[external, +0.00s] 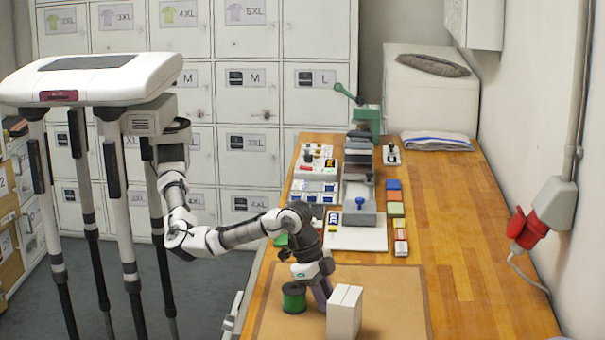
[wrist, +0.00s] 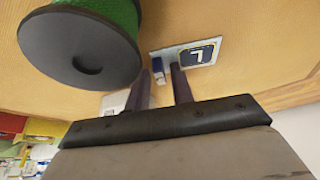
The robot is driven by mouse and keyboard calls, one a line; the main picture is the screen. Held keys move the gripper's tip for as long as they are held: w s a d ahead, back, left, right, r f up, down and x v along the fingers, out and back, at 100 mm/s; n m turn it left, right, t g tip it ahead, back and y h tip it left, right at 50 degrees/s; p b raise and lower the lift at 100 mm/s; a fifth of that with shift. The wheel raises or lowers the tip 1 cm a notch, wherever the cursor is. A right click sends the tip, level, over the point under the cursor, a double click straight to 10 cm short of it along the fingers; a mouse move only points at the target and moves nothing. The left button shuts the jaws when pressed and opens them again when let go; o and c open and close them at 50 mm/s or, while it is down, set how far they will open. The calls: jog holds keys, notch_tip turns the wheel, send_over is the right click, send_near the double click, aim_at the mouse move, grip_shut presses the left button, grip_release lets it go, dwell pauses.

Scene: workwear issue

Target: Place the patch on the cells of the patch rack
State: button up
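A dark patch with a light letter L and a pale border (wrist: 198,53) shows in the wrist view, on a light grey plate that lies on the brown mat. A small blue and white piece (wrist: 157,69) is at the plate's left end, in line with the gap between my fingers. My gripper (wrist: 162,72) is open, its two dark fingers apart and pointing at the plate. In the external view my gripper (external: 321,290) is low over the mat, partly behind a white box, which hides the patch. The patch rack (external: 316,172) appears to be the white celled stand at the table's back left.
A green spool (external: 293,298) stands just left of my gripper; it also shows large in the wrist view (wrist: 85,45). The white box (external: 344,312) is close on the right. A press (external: 360,175) stands behind.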

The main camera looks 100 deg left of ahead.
grip_shut()
jog(key=shift+r, duration=0.1)
